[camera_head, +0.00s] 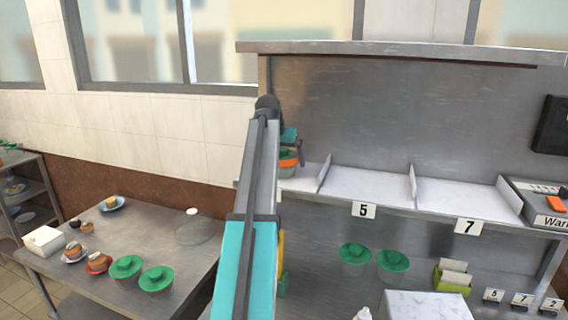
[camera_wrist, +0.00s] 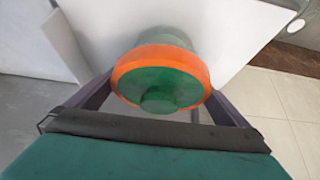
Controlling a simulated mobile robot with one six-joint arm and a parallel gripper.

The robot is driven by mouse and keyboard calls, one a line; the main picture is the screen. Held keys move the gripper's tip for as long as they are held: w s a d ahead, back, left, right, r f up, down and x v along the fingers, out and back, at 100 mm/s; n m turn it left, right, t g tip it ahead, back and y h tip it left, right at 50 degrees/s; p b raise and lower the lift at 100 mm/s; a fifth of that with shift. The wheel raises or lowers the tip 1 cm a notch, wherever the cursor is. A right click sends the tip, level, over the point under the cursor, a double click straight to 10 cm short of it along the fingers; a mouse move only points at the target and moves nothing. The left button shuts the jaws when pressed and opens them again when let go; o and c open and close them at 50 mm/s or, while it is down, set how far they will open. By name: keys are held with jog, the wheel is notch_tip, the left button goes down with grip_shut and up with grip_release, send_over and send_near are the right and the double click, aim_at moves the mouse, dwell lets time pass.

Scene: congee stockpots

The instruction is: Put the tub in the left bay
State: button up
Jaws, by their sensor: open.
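The tub (camera_wrist: 162,80) has a green lid with a knob, an orange band and a pale green body. In the wrist view it sits between the two fingers of my gripper (camera_wrist: 160,100), which is open; whether the fingers touch it I cannot tell. In the head view the tub (camera_head: 288,158) appears at the left bay (camera_head: 305,182) of the shelf, partly hidden by my arm. In the wrist view it appears to rest on the bay's white floor (camera_wrist: 100,25).
Upright dividers (camera_head: 324,174) separate the bays; the middle bay (camera_head: 365,186) and right bay (camera_head: 460,196) look empty. Labels 5 and 7 hang on the shelf front. Below are green-lidded tubs (camera_head: 355,253). A side table (camera_head: 150,225) holds more tubs and dishes. A warmer box stands right.

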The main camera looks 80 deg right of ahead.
jog(key=b+v, duration=0.2)
jog(key=v, duration=0.7)
jog(key=shift+a+r, duration=0.2)
jog(key=shift+r, duration=0.15)
dwell(0.4)
